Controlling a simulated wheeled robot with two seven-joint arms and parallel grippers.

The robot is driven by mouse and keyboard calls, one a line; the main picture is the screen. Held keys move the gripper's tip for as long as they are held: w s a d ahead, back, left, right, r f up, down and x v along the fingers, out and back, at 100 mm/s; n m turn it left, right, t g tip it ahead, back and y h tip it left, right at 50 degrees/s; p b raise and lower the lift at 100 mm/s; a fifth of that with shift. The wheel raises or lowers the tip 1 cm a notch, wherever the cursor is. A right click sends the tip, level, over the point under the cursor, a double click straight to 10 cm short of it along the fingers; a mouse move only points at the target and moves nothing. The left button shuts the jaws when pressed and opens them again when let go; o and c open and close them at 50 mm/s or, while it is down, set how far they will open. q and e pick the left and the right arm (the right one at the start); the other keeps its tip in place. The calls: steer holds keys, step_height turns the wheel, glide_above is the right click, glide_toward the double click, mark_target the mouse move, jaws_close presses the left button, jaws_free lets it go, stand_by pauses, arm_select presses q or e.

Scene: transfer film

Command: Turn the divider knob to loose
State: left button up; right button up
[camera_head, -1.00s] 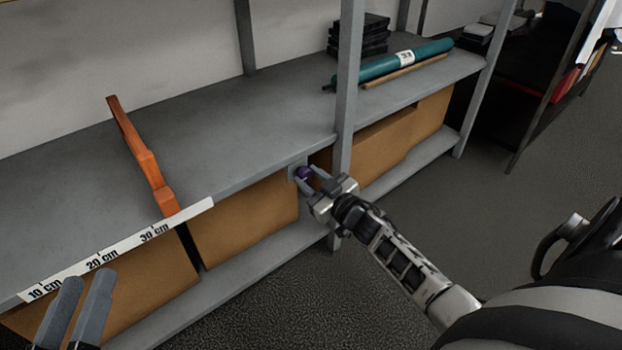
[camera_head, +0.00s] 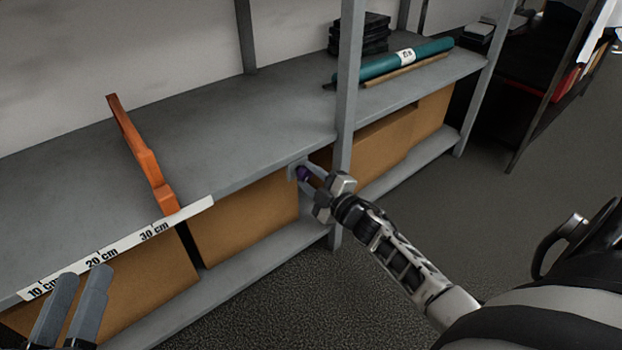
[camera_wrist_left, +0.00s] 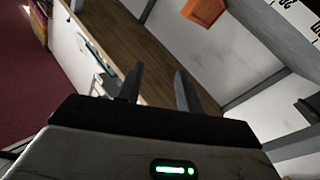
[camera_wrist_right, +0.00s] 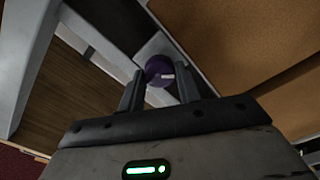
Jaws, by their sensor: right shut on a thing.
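The purple divider knob (camera_head: 303,174) sits on a small grey plate at the shelf's front edge, beside an upright post. In the right wrist view the knob (camera_wrist_right: 159,71) shows a pale mark on its face. My right gripper (camera_head: 312,178) is shut on the knob, with one finger on each side of it. The orange divider (camera_head: 143,155) stands across the shelf, its front end at the ruler strip, a little past the 30 cm mark. My left gripper (camera_head: 85,290) is open and empty in front of the ruler's 10 cm end.
The white ruler strip (camera_head: 125,247) runs along the shelf's front edge. Cardboard boxes (camera_head: 245,220) fill the lower shelf. A teal roll (camera_head: 400,62), a thin brown rod and black cases (camera_head: 360,35) lie on the shelf beyond the post (camera_head: 348,90).

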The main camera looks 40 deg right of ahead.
steer(key=shift+f+n, duration=0.1)
steer(key=shift+n, duration=0.8)
steer(key=n+b, duration=0.1)
steer(key=n, duration=0.1)
steer(key=shift+n, duration=0.3)
arm_select(q)
steer(key=shift+w+r+m+t+h+b, duration=0.15)
steer(key=shift+r+m+t+h+b, duration=0.15)
steer(key=shift+r+m+t+h, duration=0.45)
steer(key=shift+w+r+m+t+h+b, duration=0.15)
steer(key=shift+r+m+t+h+b, duration=0.15)
steer(key=shift+r+m, duration=0.8)
arm_select(e)
steer(key=shift+n, duration=1.9)
arm_select(q)
steer(key=shift+a+r, duration=0.1)
steer(key=shift+r, duration=0.05)
arm_select(e)
steer(key=o, duration=1)
arm_select(q)
steer(key=shift+r, duration=0.1)
